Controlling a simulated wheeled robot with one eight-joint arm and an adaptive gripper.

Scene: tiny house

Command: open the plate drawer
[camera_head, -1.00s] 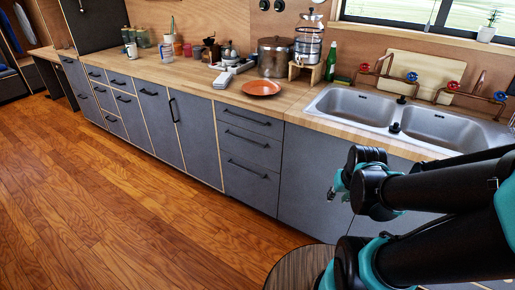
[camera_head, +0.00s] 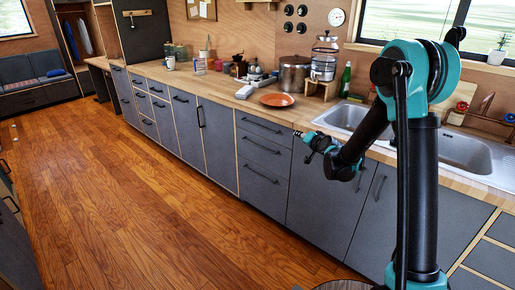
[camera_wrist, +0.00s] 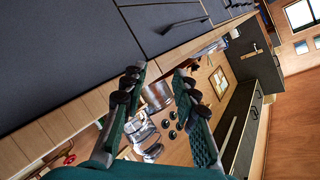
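A stack of three grey drawers with black bar handles stands under the wooden counter, below the orange plate. Its top drawer (camera_head: 263,128), middle drawer (camera_head: 262,152) and bottom drawer (camera_head: 262,187) are all shut. Nothing marks which one is the plate drawer. My gripper (camera_head: 305,137) is just right of the top drawer, in front of the counter; I cannot tell the exact gap. In the wrist view, my gripper (camera_wrist: 158,76) has its two fingers apart with nothing held between them. Grey fronts and a bar handle (camera_wrist: 186,23) show beyond the fingertips, tilted.
The orange plate (camera_head: 277,100), a pot (camera_head: 294,73) and a glass dispenser (camera_head: 324,58) stand on the counter. A double sink (camera_head: 465,150) is at the right. More shut grey drawers (camera_head: 148,110) and cupboards line the left. The wooden floor (camera_head: 130,210) in front is clear.

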